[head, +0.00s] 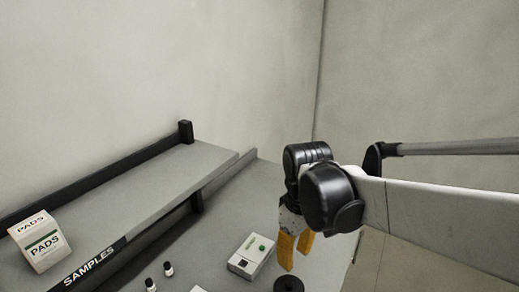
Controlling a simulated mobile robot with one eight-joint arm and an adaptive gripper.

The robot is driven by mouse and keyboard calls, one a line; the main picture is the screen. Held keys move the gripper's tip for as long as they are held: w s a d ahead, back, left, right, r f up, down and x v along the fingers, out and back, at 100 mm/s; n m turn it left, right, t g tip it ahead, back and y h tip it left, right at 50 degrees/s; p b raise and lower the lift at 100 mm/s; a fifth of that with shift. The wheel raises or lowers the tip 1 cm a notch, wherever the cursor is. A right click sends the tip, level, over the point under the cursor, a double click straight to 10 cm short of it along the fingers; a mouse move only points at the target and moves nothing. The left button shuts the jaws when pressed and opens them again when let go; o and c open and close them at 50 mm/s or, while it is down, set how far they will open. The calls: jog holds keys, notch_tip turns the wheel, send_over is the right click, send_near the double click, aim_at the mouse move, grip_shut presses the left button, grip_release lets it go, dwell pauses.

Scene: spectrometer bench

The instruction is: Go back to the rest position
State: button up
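My gripper (295,260) hangs at the end of my arm, right of centre in the head view, with its orange fingers pointing down. The two fingers stand apart with a narrow gap, and nothing shows between them. The gripper is above the bench (233,215), close to its right edge. A black round object (288,284) shows below the fingertips at the bottom edge of the picture, partly cut off. I cannot tell the height between them.
A white device (243,265) with a green button sits left of the gripper. Two small dark vials (168,269) (151,285) stand farther left. A raised shelf (150,185) labelled SAMPLES holds a PADS box (40,242). Walls close off the back.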

jog(key=s+d+f+m+t+b, duration=0.3)
jog(key=s+d+m+t+b, duration=0.2)
jog(key=s+d+m, duration=0.3)
jog(key=shift+s+d+f+t, duration=0.15)
jog(key=shift+s+d+t, duration=0.25)
jog(key=shift+t, duration=0.4)
